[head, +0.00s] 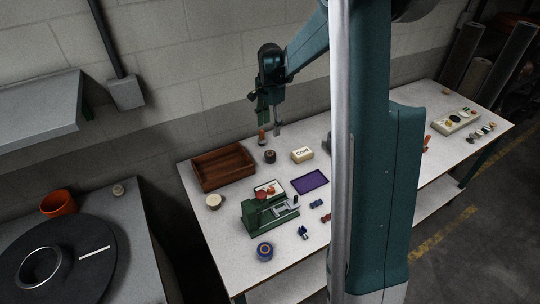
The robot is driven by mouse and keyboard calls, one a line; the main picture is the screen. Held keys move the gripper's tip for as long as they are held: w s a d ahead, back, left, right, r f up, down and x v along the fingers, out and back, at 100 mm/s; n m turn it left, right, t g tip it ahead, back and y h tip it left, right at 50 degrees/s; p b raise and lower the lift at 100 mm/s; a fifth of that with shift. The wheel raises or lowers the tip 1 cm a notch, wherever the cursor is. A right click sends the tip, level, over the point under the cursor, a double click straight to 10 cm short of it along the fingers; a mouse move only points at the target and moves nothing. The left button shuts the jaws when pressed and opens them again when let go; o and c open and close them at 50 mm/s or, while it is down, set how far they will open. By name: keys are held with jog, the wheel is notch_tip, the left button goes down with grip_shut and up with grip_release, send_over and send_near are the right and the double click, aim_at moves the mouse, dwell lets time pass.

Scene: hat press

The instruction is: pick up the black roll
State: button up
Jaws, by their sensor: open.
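The black roll (270,156) is a small dark roll standing on the white table near its back edge, between a wooden tray and a cream block. My gripper (269,134) hangs above and just behind it in the picture, pointing down, with its two fingers apart and nothing seen between them. The fingertips appear a little apart from the roll, though the exact height gap is hard to judge. An orange-brown patch shows at the left fingertip; I cannot tell what it is.
The wooden tray (222,168) is left of the roll, the cream block (302,154) right. In front are a purple tray (310,182), a green press (268,213), a cream roll (213,201) and a blue roll (265,251). My column hides the table's middle.

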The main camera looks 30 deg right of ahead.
send_over(270, 153)
jog(key=f, duration=1)
jog(key=shift+s+d+f, duration=0.1)
jog(key=shift+s+f, duration=0.1)
jog(key=shift+f, duration=0.1)
jog(key=shift+f, duration=0.15)
jog(key=shift+f, duration=1.15)
jog(key=shift+w+f, duration=0.2)
jog(key=shift+f, duration=2.4)
jog(key=shift+c, duration=0.5)
jog(key=c, duration=0.9)
